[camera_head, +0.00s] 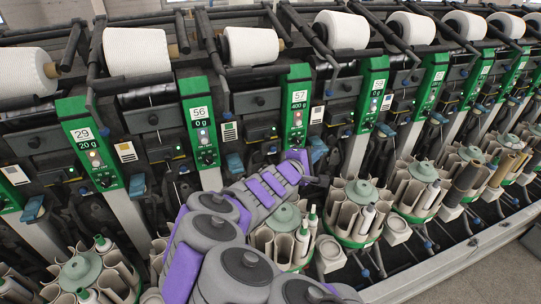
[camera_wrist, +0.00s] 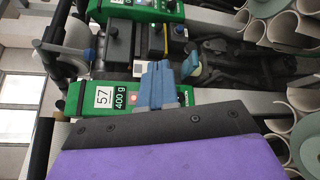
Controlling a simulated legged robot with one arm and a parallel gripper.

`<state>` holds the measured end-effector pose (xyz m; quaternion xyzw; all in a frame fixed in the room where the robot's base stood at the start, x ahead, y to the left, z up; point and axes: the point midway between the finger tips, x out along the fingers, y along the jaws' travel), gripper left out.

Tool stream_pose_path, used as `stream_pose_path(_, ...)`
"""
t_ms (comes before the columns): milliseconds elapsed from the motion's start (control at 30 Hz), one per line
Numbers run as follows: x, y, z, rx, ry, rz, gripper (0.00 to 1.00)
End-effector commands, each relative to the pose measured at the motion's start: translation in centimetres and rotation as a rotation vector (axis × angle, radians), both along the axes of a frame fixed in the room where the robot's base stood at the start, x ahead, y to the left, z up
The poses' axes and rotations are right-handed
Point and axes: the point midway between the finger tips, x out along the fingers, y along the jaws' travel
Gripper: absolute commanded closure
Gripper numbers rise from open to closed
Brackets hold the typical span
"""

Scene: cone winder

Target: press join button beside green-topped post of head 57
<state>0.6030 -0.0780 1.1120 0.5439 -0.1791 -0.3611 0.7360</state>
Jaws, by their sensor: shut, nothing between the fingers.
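The green-topped post of head 57 (camera_head: 298,90) stands in the middle of the head view, with a white 57 label and a 400 g display. It lies sideways in the wrist view (camera_wrist: 75,98), where a small reddish round light or button (camera_wrist: 133,97) shows beside the display. My gripper (camera_wrist: 158,66) shows as blue-grey fingers, shut and empty, in front of the post's lower panel. The fingers hide part of that panel. I cannot tell whether they touch it. In the head view my arm reaches up to the post's foot, and the fingers cannot be made out clearly.
The posts of head 56 (camera_head: 200,125) and head 29 (camera_head: 88,145) stand to the left, and more green posts run off to the right. White yarn cones (camera_head: 251,46) sit above. Round bobbin magazines (camera_head: 360,205) stand below. A blue lever (camera_head: 318,150) sits right beside post 57.

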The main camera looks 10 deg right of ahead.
Motion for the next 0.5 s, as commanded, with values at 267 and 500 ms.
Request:
stream_pose_path(267, 3.1, 5.5, -7.3, -0.068, 0.137, 0.191, 1.0)
stream_pose_path(500, 3.8, 8.2, -10.6, -0.097, 0.2, 0.271, 1.0)
